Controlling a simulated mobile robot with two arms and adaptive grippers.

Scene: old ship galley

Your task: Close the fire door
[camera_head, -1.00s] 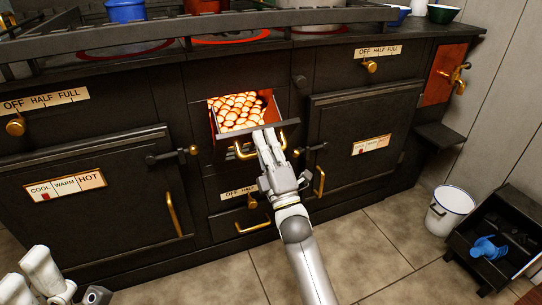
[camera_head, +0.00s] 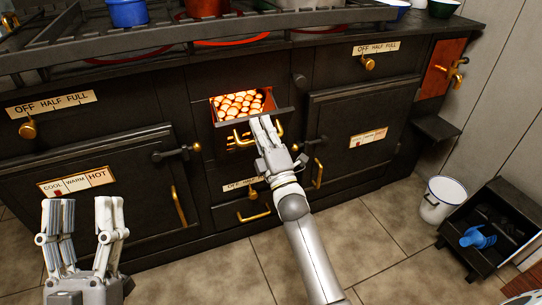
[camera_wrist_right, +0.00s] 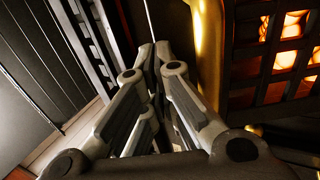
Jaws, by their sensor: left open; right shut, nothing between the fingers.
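The fire door (camera_head: 225,121) is a dark flap in the middle of the black stove, tilted outward and partly open. Glowing coals (camera_head: 238,104) show above its upper edge. My left gripper (camera_head: 85,205) is open and empty at lower left, in front of the left oven door.
Oven doors with brass handles flank the fire door (camera_head: 357,140). A black latch (camera_head: 172,154) projects to its left. Pots (camera_head: 128,12) stand behind a rail on top. A white bucket (camera_head: 442,200) and a coal box with a blue scoop (camera_head: 477,238) are on the floor at right.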

